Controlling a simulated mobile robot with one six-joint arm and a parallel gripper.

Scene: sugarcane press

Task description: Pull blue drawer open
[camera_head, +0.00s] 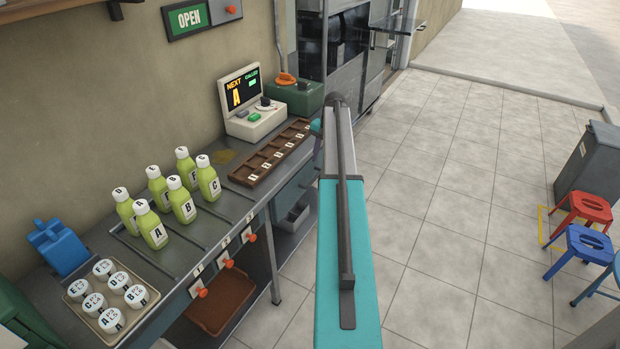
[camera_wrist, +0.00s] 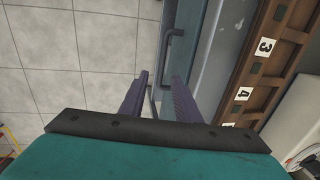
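The blue drawer (camera_head: 294,190) is a dull blue-grey front under the counter, left of my arm in the head view; it looks closed. In the wrist view, a blue-grey front (camera_wrist: 178,14) with a dark bar handle (camera_wrist: 172,45) lies ahead of the fingertips. I cannot tell whether this is the same drawer. My gripper (camera_wrist: 160,77) has its two dark purple fingers apart. A thin dark bar shows between them lower down; contact with it cannot be made out.
A brown slotted tray (camera_head: 270,153) lies on the counter above the drawer, beside a display machine (camera_head: 251,104). Green bottles (camera_head: 152,226) and a tray of white-capped cups (camera_head: 82,290) stand nearer. The tiled floor right of my arm is clear up to the stools (camera_head: 583,246).

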